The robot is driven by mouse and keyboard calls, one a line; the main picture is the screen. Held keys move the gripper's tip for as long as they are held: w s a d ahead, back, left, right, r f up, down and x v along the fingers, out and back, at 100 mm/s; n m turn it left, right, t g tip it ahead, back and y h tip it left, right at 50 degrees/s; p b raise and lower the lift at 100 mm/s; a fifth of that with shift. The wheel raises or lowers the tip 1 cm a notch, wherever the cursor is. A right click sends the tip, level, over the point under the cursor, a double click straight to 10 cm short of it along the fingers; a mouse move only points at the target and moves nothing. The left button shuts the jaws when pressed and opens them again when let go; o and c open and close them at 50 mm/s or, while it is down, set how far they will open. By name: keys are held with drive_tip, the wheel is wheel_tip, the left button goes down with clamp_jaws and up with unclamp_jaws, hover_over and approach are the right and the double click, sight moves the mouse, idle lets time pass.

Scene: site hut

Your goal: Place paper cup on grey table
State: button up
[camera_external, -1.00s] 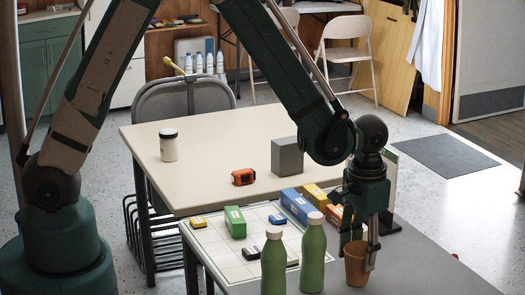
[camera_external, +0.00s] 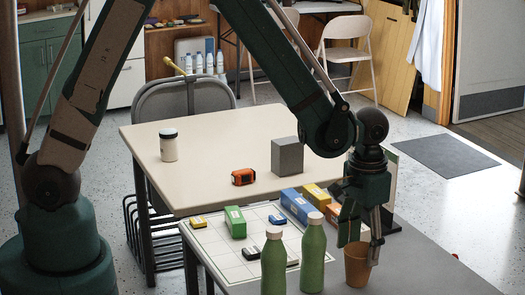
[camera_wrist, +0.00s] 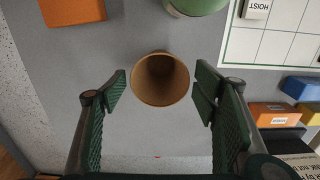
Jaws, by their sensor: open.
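The brown paper cup (camera_external: 357,266) stands upright on the grey table (camera_external: 430,265), right of two green bottles. In the wrist view the open mouth of the cup (camera_wrist: 160,80) shows between my two fingers, with grey table surface (camera_wrist: 55,85) around it. My gripper (camera_external: 362,250) points down over the cup, its fingers open on either side. In the wrist view a gap shows between each finger of my gripper (camera_wrist: 161,86) and the cup. The cup looks empty.
Green bottles (camera_external: 313,258) (camera_external: 273,265) stand just left of the cup. A white gridded board (camera_external: 225,262) holds small boxes, including blue (camera_external: 296,205) and green (camera_external: 235,222) ones. An orange block (camera_wrist: 72,10) shows in the wrist view. Grey table right of the cup is clear.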

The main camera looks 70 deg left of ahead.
wheel_tip(320, 180, up, 10)
drive_tip(key=p, duration=0.1)
drive_tip(key=shift+r, duration=0.15)
idle(0.6)
drive_tip(key=shift+r, duration=0.1)
drive_tip(key=s+a+r+t, duration=0.2)
drive_tip(key=s+a+r, duration=0.25)
drive_tip(key=r, duration=0.25)
drive_tip(key=s+a+r+t, duration=0.1)
drive_tip(key=s+a+r, duration=0.2)
drive_tip(key=s+r, duration=0.3)
drive_tip(key=s+a+r+t, duration=0.2)
drive_tip(key=s+a+r, duration=0.1)
drive_tip(key=s, duration=0.5)
drive_tip(key=s+a+r+t, duration=0.2)
drive_tip(key=s+a+r, duration=0.1)
drive_tip(key=s, duration=0.4)
drive_tip(key=shift+s+a+r, duration=0.15)
drive_tip(key=shift+s+a, duration=0.2)
drive_tip(key=shift+a, duration=0.4)
